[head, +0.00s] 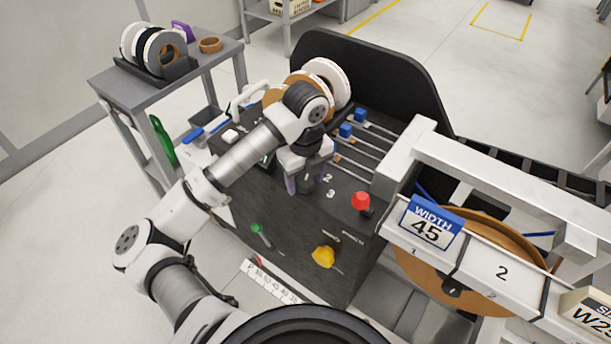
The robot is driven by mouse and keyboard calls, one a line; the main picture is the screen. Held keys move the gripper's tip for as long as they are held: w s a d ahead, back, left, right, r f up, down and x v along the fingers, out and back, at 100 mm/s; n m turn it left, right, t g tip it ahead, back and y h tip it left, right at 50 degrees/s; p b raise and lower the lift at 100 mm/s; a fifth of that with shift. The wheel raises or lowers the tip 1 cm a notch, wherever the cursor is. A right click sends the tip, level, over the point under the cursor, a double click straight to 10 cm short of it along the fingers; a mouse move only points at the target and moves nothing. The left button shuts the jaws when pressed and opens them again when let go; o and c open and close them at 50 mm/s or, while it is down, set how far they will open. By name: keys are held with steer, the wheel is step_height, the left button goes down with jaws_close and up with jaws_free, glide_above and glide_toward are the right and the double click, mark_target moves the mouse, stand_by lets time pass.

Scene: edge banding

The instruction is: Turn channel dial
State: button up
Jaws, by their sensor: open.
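My gripper (301,186) points down over the top of the dark machine (285,240), beside printed numbers 2 and 3. Its jaws are open. The channel dial cannot be made out for sure; the numbers suggest it lies under or between my fingers, where the gripper hides it. I cannot tell whether the fingers touch it.
A red knob (361,201) stands right of my gripper. Blue sliders (346,130) on rods lie behind. A "WIDTH 45" sign (430,225) hangs at right.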

steer(key=c, duration=1)
